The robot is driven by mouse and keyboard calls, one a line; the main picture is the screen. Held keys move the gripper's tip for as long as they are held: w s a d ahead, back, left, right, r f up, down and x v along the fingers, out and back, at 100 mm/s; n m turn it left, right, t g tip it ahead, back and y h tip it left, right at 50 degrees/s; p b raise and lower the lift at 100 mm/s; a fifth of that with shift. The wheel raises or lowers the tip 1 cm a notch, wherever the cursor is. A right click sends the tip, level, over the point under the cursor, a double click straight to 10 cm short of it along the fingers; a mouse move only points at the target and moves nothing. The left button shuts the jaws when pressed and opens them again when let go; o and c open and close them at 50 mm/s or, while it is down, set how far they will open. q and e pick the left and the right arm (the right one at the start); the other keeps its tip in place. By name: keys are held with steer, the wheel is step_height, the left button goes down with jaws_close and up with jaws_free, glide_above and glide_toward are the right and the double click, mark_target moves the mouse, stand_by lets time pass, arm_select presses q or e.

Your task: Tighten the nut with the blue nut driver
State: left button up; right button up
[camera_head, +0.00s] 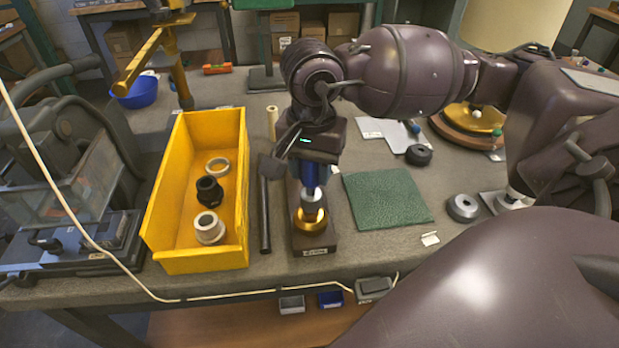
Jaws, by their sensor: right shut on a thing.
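My right gripper (309,160) is shut on the blue nut driver (310,178) and holds it upright. The driver's grey shaft points down onto a brass, gold-coloured part (309,220) on a dark labelled block (315,241). The driver's lower end meets the top of the brass part or is very close to it; I cannot tell which. The nut itself cannot be made out there. My fingers are partly hidden by the wrist. My left gripper is not in view.
A yellow bin (161,210) with several rings and collars stands left of the block. A black hammer (265,215) lies between them. A green mat (388,197) lies to the right, with a metal ring (463,208) beyond it. The table's front edge is close to the block.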

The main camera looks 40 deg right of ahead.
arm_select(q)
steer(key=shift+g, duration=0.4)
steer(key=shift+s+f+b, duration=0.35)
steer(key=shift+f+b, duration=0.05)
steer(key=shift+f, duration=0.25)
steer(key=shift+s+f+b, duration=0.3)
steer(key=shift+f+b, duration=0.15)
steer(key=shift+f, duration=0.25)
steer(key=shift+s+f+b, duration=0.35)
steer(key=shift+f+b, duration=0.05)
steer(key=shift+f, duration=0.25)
arm_select(e)
steer(key=shift+n, duration=2.4)
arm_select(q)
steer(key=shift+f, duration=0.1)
